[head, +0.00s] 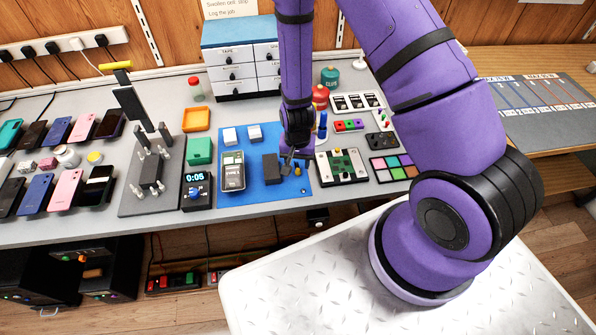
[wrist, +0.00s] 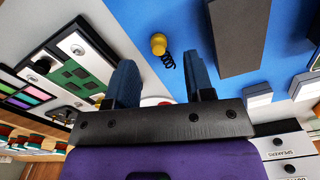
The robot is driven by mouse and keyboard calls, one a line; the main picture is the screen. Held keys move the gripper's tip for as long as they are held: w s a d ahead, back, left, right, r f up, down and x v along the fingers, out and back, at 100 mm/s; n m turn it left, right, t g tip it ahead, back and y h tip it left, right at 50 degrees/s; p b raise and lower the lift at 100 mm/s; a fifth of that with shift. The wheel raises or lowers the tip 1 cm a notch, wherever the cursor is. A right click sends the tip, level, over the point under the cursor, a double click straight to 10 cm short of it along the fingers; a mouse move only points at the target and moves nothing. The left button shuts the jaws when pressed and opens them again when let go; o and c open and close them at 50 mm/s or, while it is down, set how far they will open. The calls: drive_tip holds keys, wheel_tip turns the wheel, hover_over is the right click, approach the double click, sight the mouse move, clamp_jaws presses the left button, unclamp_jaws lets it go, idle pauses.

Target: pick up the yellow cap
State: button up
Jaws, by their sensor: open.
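A small yellow cap (wrist: 158,43) shows in the wrist view over the blue mat (wrist: 175,15), with a black coil spring (wrist: 167,61) at its side. In the head view a small yellow piece (head: 298,171) on the blue mat (head: 262,198) appears to be this cap. My gripper (wrist: 162,78) is open and empty. Its two blue fingers stand apart, and the cap appears beyond their tips, roughly between them. In the head view my gripper (head: 289,158) is low over the mat, beside the cap. I cannot tell the exact height gap.
A dark block (head: 271,167) stands on the mat near my gripper, and it also shows in the wrist view (wrist: 240,35). A green circuit board fixture (head: 341,166) is to the right. A boxed meter (head: 232,171) and white cubes (head: 254,132) are to the left.

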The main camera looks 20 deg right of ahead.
sight(298, 170)
drive_tip(key=shift+s+f, duration=0.1)
drive_tip(key=shift+f, duration=1.6)
clamp_jaws()
